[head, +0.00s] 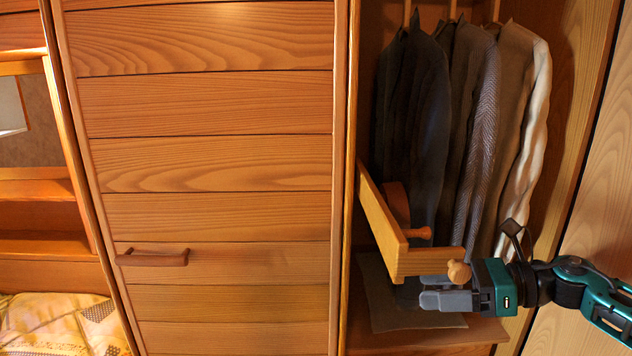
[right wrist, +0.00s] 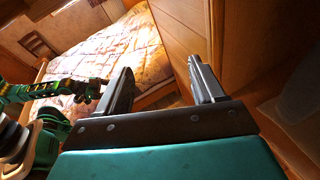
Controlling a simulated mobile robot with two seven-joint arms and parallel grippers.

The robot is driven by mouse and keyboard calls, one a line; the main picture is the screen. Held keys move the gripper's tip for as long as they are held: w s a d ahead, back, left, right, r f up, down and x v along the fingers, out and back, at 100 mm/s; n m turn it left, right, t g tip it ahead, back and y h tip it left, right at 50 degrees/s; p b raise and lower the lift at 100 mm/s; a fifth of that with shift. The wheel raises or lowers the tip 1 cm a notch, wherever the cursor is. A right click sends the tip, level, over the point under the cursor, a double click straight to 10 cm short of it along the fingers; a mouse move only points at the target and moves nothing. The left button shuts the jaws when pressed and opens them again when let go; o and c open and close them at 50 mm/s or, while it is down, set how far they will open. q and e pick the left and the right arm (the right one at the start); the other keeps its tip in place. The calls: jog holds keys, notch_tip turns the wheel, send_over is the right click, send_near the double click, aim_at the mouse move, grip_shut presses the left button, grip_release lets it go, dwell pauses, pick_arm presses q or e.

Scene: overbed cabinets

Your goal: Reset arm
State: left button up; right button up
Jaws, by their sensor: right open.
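My right gripper (head: 428,291) comes in from the right in the head view, just below a small wooden front with round knobs (head: 426,262) inside the open wardrobe. Its fingers point left and sit close to the lower edge of that front; I cannot tell whether they touch it. In the right wrist view the two fingers (right wrist: 160,88) are spread apart with nothing between them. A green and black arm, apparently my left one (right wrist: 40,93), shows at the left of that view; its jaws are too small to judge.
Several dark and light jackets (head: 455,120) hang above and behind my right gripper. A closed slatted wooden door with a brown handle (head: 153,257) stands to the left. A bed with a patterned cover (right wrist: 112,55) shows beyond the fingers. Wooden panels bound the wardrobe at right.

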jog(key=s+d+f+m+t+h, duration=0.2)
jog(key=d+f+m+t+h, duration=0.15)
jog(key=f+m, duration=0.55)
jog(key=s+d+f+m+t+h, duration=0.25)
jog(key=f+m+t, duration=0.2)
jog(key=m, duration=0.95)
jog(key=s+d+f+m+g+h, duration=0.3)
jog(key=s+d+f+m+h, duration=0.5)
jog(key=s+f+m, duration=0.6)
jog(key=s+a+m+t+y, duration=0.1)
jog(key=s+a+m, duration=0.1)
jog(key=a+m, duration=0.7)
jog(key=a, duration=0.6)
jog(key=shift+a+f, duration=0.4)
